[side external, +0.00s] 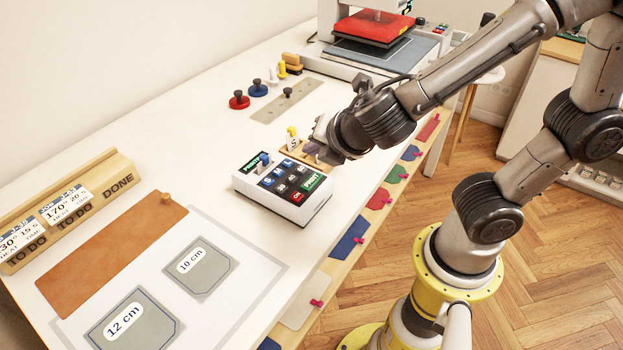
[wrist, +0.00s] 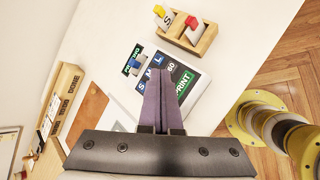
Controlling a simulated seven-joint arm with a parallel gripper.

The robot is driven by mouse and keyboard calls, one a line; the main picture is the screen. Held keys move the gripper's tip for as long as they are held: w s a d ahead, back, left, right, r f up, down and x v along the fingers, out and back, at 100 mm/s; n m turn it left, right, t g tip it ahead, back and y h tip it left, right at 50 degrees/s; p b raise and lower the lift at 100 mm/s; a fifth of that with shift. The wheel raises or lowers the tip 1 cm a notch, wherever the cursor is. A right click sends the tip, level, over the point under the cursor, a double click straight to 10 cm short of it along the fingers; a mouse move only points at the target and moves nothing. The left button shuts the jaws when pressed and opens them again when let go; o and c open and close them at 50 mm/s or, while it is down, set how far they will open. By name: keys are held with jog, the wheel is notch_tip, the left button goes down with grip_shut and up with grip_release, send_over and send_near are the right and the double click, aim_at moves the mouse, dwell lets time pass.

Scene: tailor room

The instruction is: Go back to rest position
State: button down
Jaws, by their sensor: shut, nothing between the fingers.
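My gripper (side external: 312,150) is shut and empty. In the side view it hangs above the table beside the far edge of a white keypad box (side external: 318,207) with dark keys and a green PRINT key. In the wrist view my gripper's two dark purple fingers (wrist: 158,80) are together, in front of the keypad box (wrist: 203,88), hiding part of its keys. I cannot tell whether the fingertips touch anything. A small wooden holder (wrist: 204,42) with a yellow-topped and a red-topped piece stands near the box. In the side view my gripper partly hides this holder.
A heat press (side external: 372,28) stands at the far end. Red (side external: 239,101) and blue (side external: 258,89) knobs sit at the back. A wooden card rack (side external: 110,178), brown board (side external: 115,245) and grey plates (side external: 200,268) lie left. Coloured pieces hang along the table's front edge.

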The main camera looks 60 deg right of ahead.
jog(key=shift+d, duration=0.1)
jog(key=s+d+r+m+g+h, duration=0.1)
jog(key=s+d+r+m, duration=0.2)
jog(key=d+m, duration=0.2)
jog(key=s+d+r+m+g, duration=0.1)
jog(key=s+d+r+m, duration=0.15)
jog(key=d+m, duration=0.25)
jog(key=s+a+m+y, duration=0.4)
jog(key=s+m, duration=0.4)
jog(key=m, duration=0.4)
jog(key=shift+a+g+y, duration=0.4)
jog(key=shift+a, duration=0.3)
